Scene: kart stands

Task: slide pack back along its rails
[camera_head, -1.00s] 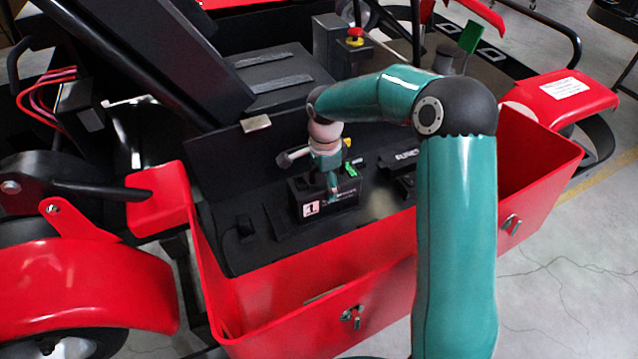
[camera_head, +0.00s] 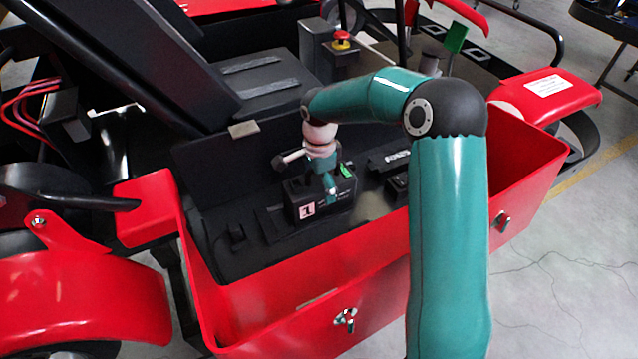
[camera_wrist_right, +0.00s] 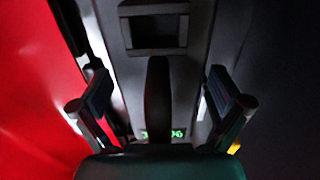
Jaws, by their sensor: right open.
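The pack (camera_head: 340,201) is a black box with a white label marked 1. It sits in the black-floored bay of the red side box, by a low black rail-like base (camera_head: 272,226). My right gripper (camera_head: 330,184) is down at the top of the pack. In the right wrist view my open gripper (camera_wrist_right: 160,95) has one finger on each side of a dark upright bar (camera_wrist_right: 158,85), probably the pack's handle; I cannot tell whether they touch it. A green display (camera_wrist_right: 163,133) glows below the bar. My left gripper is not in view.
The red box's front wall (camera_head: 270,315) rises before the pack. A raised black lid or panel (camera_head: 120,50) leans at the left. A second dark unit (camera_head: 392,160) lies right of the pack. A red emergency button (camera_head: 342,40) stands behind.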

